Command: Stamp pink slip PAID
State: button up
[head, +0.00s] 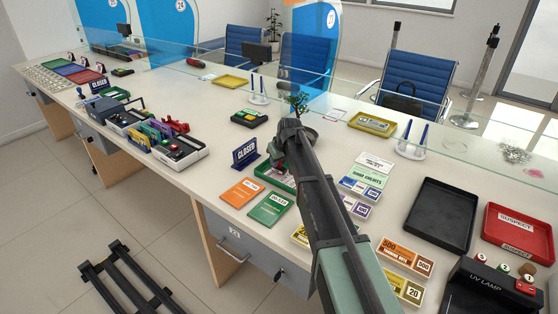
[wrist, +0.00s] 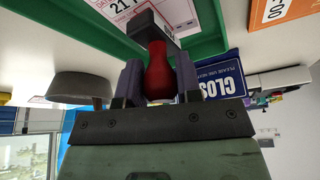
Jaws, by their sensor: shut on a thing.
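My gripper (head: 281,165) is shut on a red-handled stamp (wrist: 160,72), gripping the handle between its two fingers. The stamp's dark block (wrist: 150,27) is over a green tray (head: 262,172), whose rim also shows in the wrist view (wrist: 200,47). A pale paper with red print and "21" (wrist: 113,8) lies in the tray beside the block. I cannot tell whether the block touches it. My arm hides part of the tray in the head view.
A blue CLOSED sign (head: 245,153) stands close left of the tray. Orange (head: 241,193) and green (head: 270,208) cards lie in front. A black tray (head: 440,215), a red SUSPECT tray (head: 516,232) and a UV lamp (head: 494,284) are at right. A glass screen runs behind.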

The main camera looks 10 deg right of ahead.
jog(key=shift+r+p, duration=2.5)
jog(key=shift+r, duration=0.45)
